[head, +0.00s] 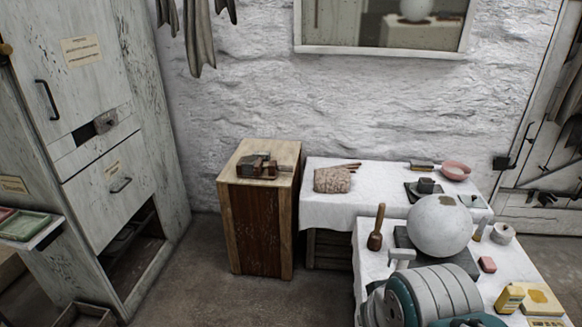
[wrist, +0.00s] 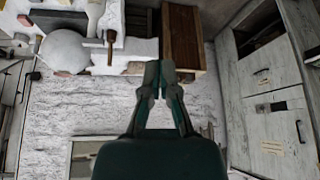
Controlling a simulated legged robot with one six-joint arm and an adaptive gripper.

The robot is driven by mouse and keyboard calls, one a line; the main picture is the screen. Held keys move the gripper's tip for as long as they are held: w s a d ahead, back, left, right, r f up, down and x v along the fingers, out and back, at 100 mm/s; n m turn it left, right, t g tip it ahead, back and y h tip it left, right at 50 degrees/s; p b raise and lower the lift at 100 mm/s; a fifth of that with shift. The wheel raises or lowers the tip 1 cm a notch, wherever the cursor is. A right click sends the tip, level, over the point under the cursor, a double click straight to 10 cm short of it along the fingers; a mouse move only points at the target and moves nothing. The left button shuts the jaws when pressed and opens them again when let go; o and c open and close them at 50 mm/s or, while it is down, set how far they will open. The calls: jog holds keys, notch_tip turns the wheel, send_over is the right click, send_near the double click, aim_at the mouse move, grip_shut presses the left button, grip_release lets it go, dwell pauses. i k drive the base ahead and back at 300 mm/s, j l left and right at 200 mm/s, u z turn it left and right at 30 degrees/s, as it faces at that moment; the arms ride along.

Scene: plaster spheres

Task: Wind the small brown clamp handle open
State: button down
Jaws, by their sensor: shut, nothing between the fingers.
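A small dark metal and brown clamp (head: 257,167) sits on top of the wooden cabinet (head: 258,225) in the head view. Its brown handle is too small to tell apart clearly from its body. My gripper (wrist: 160,75) is in the wrist view, its two fingers together with nothing between them. I cannot tell the distance between fingertips and cabinet. My arm fills the lower right of the head view.
A white-clothed table (head: 328,206) stands right of the cabinet, with a cloth bundle (head: 332,180) and a pink bowl (head: 455,171). A nearer table bears a plaster sphere (head: 438,228) and a wooden mallet (head: 376,228). A tall worn cabinet (head: 100,130) stands left. Floor between is clear.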

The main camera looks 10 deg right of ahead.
aim_at(281, 169)
jog(key=k+l+u, duration=0.1)
jog(key=u, duration=0.2)
jog(key=i, duration=1.25)
jog(key=i+z, duration=0.1)
jog(key=i, duration=0.45)
jog(key=i+j+z, duration=0.1)
jog(key=i, duration=0.4)
jog(key=i+j, duration=0.2)
jog(key=i, duration=0.35)
jog(key=z, duration=0.05)
